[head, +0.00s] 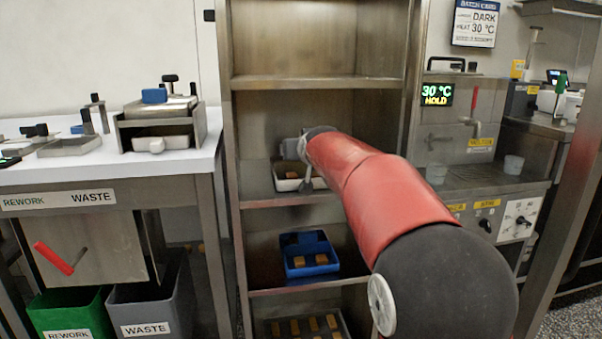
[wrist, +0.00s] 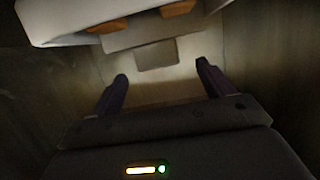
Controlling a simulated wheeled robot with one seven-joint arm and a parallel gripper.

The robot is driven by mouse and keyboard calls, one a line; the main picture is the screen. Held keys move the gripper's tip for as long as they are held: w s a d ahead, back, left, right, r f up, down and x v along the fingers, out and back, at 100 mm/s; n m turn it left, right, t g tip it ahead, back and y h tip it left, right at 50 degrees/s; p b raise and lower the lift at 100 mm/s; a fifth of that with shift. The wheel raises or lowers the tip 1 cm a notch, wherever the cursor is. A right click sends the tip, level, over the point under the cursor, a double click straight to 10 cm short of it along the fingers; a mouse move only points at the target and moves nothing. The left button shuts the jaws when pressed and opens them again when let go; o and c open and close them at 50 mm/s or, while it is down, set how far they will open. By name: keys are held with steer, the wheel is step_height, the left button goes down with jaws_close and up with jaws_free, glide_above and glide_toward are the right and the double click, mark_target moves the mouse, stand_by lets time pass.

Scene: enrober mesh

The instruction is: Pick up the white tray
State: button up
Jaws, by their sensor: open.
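The white tray (head: 288,185) sits on the middle shelf of the steel rack, partly hidden by my arm in the head view. In the wrist view the tray (wrist: 60,33) spans the top of the picture, with brown pieces in it and a grey tab hanging at its near side. My gripper (wrist: 161,78) is open, its two dark fingers pointing toward the tab, with nothing held between them. The fingers look apart from the tab, though the exact gap is hard to judge. In the head view my arm hides the fingertips.
A blue tray (head: 311,266) with brown pieces is on the shelf below, and a dark tray (head: 265,329) of pieces is lower still. The rack's side posts (head: 232,240) bound the space. A white bench (head: 80,178) stands left.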

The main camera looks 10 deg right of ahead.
mark_target(301, 162)
steer(key=x, duration=0.5)
steer(key=shift+d+f, duration=0.15)
steer(key=shift+c, duration=0.4)
steer(key=c, duration=1.2)
steer(key=shift+c, duration=0.8)
